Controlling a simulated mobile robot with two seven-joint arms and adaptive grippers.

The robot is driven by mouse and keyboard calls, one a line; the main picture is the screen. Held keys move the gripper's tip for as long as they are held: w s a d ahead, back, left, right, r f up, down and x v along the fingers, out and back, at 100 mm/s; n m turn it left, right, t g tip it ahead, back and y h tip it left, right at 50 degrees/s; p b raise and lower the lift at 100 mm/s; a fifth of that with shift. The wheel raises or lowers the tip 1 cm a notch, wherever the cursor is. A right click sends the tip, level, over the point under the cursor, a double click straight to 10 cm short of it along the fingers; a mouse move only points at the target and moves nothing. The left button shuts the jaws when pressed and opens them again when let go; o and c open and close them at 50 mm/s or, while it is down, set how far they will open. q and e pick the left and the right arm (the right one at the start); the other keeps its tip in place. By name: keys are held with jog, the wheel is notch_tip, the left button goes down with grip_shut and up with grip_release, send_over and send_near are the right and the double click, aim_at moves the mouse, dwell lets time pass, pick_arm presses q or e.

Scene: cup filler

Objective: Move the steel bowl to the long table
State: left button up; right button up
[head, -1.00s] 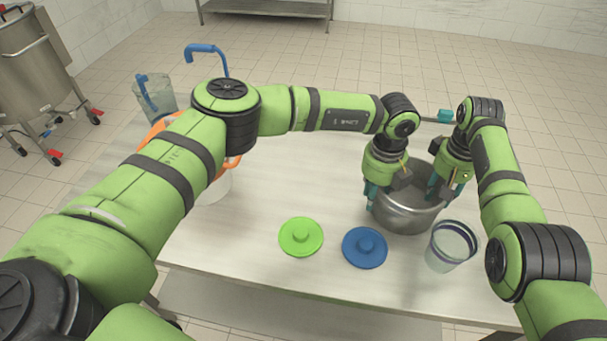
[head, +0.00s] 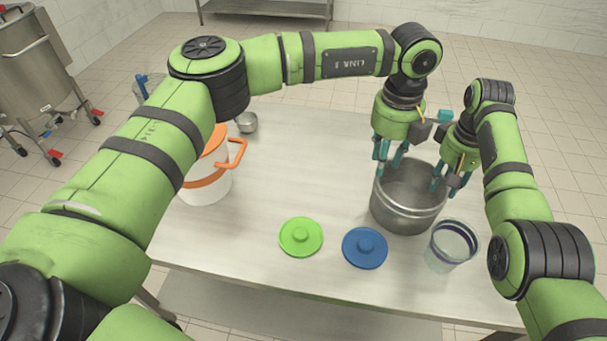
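The steel bowl (head: 408,212), deep and grey, stands upright on the right part of the pale long table (head: 300,180) in front of me. My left gripper (head: 388,167) is just above the bowl's far left rim. Its teal fingers are apart, with nothing between them. My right gripper (head: 445,188) is at the bowl's right rim, with one finger over the inside and one outside. Its fingers look parted; contact with the rim cannot be made out. The bowl's inside looks empty where it shows.
A clear cup (head: 451,247) stands close in front of the bowl's right side. A blue lid (head: 365,249) and a green lid (head: 300,238) lie to the left. A white bucket with orange trim (head: 208,186) stands further left, beside a small steel vessel (head: 247,123). The table's middle is clear.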

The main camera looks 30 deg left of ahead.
notch_tip(320, 180, up, 8)
jog(key=shift+r, duration=0.25)
dwell(0.5)
